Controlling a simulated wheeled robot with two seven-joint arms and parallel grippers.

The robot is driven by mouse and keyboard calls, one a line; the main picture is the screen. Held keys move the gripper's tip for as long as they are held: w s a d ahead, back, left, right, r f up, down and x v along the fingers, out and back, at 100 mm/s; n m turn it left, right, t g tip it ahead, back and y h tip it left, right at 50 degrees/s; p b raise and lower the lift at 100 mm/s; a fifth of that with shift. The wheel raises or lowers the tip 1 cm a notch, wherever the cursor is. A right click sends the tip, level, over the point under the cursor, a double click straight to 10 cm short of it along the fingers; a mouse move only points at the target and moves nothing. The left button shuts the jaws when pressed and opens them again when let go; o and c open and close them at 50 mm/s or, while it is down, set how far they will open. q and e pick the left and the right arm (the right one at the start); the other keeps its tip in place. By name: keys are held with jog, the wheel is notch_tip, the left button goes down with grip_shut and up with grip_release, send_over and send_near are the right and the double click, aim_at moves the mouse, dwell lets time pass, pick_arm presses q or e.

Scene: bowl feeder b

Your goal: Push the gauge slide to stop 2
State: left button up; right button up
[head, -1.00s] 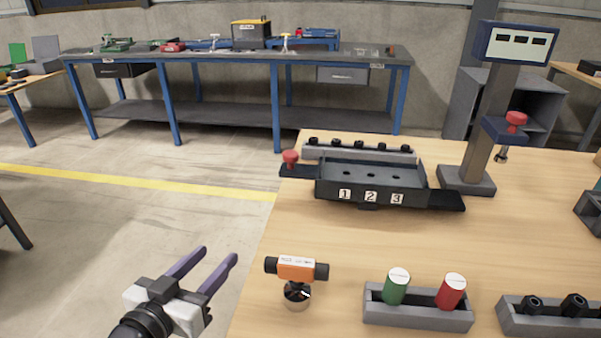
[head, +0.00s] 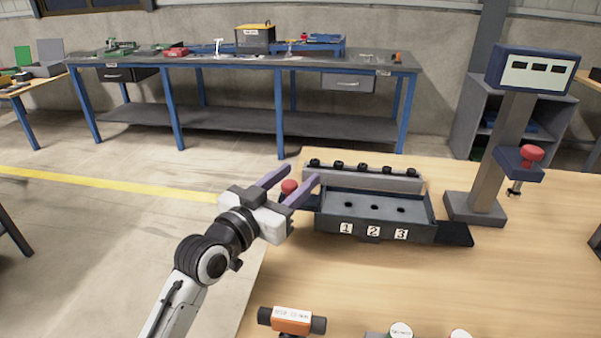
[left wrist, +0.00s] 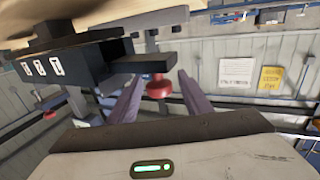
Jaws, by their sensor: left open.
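The gauge (head: 374,212) is a dark tray-like fixture with labels 1, 2 and 3 on its front. A red knob (head: 289,186) stands at its left end, apparently on the slide bar; a dark flat plate (head: 455,234) sticks out at the right. My left gripper (head: 294,180) is open at this left end, with the knob between its fingers in the head view. The left wrist view, upside down, shows the red knob (left wrist: 158,88) between the spread fingers, not gripped. The fingers partly hide the slide's left end. My right gripper is out of view.
A post with a display box (head: 536,68) and a red-knobbed arm stands right of the gauge. A row of black knobs (head: 362,172) lies behind it. An orange device (head: 291,321) stands at the front. Bare tabletop lies between.

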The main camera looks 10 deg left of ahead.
pick_arm(q)
jog(key=shift+x, duration=1.1)
grip_shut()
jog(key=d+p, duration=0.2)
jog(key=d, duration=0.3)
grip_release()
jog(key=shift+a, duration=0.1)
